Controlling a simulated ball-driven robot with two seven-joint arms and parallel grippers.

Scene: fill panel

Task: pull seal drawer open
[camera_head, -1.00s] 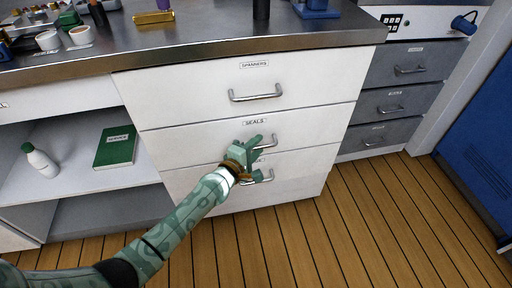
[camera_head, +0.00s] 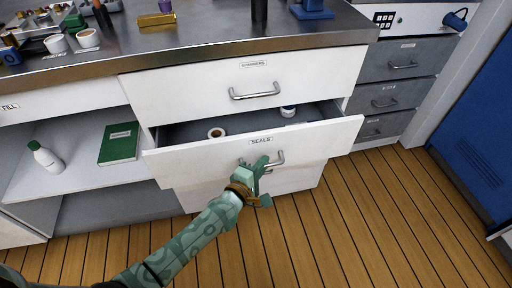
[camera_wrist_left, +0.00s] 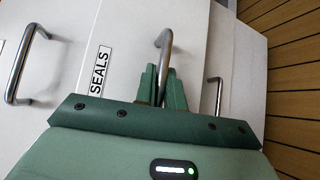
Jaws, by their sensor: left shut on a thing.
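The seals drawer (camera_head: 310,143) is white with a "SEALS" label and stands partly pulled out of the cabinet. Inside its grey interior I see a small ring-like item (camera_head: 216,133) and a small white round item (camera_head: 288,111). My left gripper (camera_head: 264,164) is shut on the drawer's metal handle (camera_head: 279,159). In the left wrist view the handle (camera_wrist_left: 163,42) passes between the green fingers (camera_wrist_left: 162,84), beside the "SEALS" label. My right gripper is not in view.
The closed "SPANNERS" drawer (camera_head: 200,92) is above, and another white drawer (camera_head: 200,195) is below. An open shelf at left holds a green book (camera_head: 118,143) and a white bottle (camera_head: 45,157). The wooden floor (camera_head: 350,220) in front is clear.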

